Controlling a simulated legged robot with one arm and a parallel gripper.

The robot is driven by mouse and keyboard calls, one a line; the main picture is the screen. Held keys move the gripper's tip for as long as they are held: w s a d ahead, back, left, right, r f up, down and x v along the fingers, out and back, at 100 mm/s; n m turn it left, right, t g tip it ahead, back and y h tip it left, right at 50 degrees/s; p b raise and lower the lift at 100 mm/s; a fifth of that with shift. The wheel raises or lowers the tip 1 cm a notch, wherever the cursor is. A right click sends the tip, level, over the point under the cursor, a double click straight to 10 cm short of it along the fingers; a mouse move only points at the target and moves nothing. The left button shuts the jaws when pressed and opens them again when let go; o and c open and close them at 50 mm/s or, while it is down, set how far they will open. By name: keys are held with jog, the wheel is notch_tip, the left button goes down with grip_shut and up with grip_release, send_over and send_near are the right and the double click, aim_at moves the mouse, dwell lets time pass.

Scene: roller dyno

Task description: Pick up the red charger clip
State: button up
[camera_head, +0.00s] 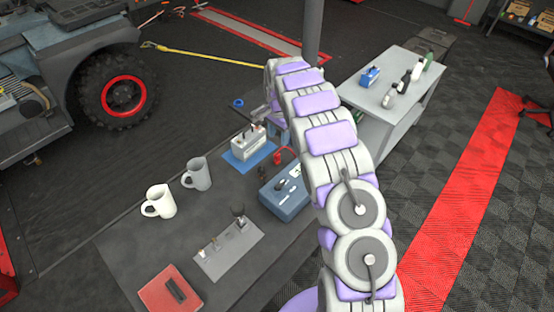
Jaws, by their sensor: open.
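The red charger clip (283,155) lies on the dark workbench, just right of the battery and behind the blue charger box (287,194). It is small and partly beside my arm, so its exact pose is hard to tell. A dark clip (262,172) lies to its left, near the charger. My arm reaches up from the lower right and bends down at its far end. My gripper (259,113) is open near the far side of the battery, up and left of the red clip. It is partly hidden by my arm, and I see nothing held.
A grey battery (248,142) stands on a blue tray (233,161). Two mugs (159,202) (197,174), a switch panel (229,249) and a red book-like item (169,291) sit on the bench. A grey cabinet (393,66) with bottles stands at right.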

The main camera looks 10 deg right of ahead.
aim_at(277, 154)
notch_tip(277, 154, down, 8)
jog(key=shift+f+b, duration=0.1)
jog(key=shift+b, duration=0.55)
jog(key=shift+w+a+f+b, duration=0.15)
jog(key=shift+f+b, duration=0.1)
jog(key=shift+f, duration=0.65)
jog(key=shift+w+f+b, duration=0.1)
jog(key=shift+f+b, duration=0.15)
jog(key=shift+f, duration=0.7)
jog(key=shift+w+a+f+b, duration=0.15)
jog(key=shift+f+b, duration=0.1)
jog(key=shift+f, duration=0.65)
jog(key=shift+d, duration=0.1)
jog(key=shift+c, duration=0.4)
grip_shut()
